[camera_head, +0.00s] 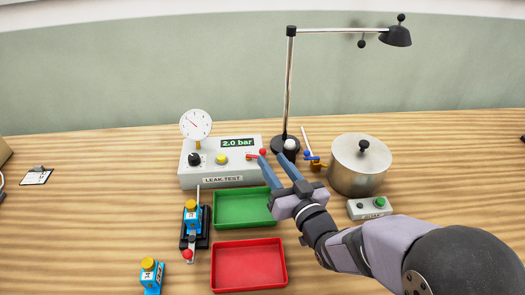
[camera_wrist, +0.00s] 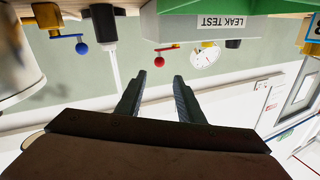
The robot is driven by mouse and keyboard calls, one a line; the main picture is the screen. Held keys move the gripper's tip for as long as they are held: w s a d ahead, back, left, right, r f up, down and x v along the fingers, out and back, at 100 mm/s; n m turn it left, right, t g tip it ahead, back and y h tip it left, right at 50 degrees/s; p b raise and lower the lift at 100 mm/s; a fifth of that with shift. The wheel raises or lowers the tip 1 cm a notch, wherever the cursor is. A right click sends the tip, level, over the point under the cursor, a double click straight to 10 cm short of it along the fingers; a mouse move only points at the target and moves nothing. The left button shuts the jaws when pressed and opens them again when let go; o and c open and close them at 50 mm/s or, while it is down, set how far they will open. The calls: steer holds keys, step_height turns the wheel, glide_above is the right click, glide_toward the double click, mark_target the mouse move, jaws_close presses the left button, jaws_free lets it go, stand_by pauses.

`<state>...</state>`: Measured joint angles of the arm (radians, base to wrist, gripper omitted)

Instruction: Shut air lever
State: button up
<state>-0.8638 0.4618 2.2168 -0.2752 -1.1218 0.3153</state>
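A lever with a red ball end sits at the right side of the grey LEAK TEST box (camera_head: 222,179); its red ball (camera_head: 262,152) also shows in the wrist view (camera_wrist: 159,62), beyond and between my fingertips. A second lever with a blue end (camera_head: 312,157) sits on a brass-coloured valve (camera_head: 318,167) right of the lamp base; its blue ball (camera_wrist: 82,48) shows left in the wrist view. No label shows which lever is for air. My gripper (camera_head: 271,154) is open and empty, its left finger close to the red ball; contact cannot be told.
A black lamp (camera_head: 289,80) stands behind my fingers. A steel pot (camera_head: 358,170) and a small button box (camera_head: 370,207) are at right. A green tray (camera_head: 243,222), a red tray (camera_head: 249,287) and blue fixtures (camera_head: 192,218) lie in front.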

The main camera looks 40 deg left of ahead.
mark_target(264, 154)
step_height(264, 154, down, 2)
steer(key=shift+f, duration=0.1)
steer(key=shift+r+p+x, duration=0.15)
steer(key=shift+p+x, duration=0.3)
steer(key=shift+x, duration=1.4)
steer(key=shift+r+p+x, duration=0.1)
steer(key=shift+p+x, duration=0.35)
steer(key=shift+x, duration=1.45)
jaws_close()
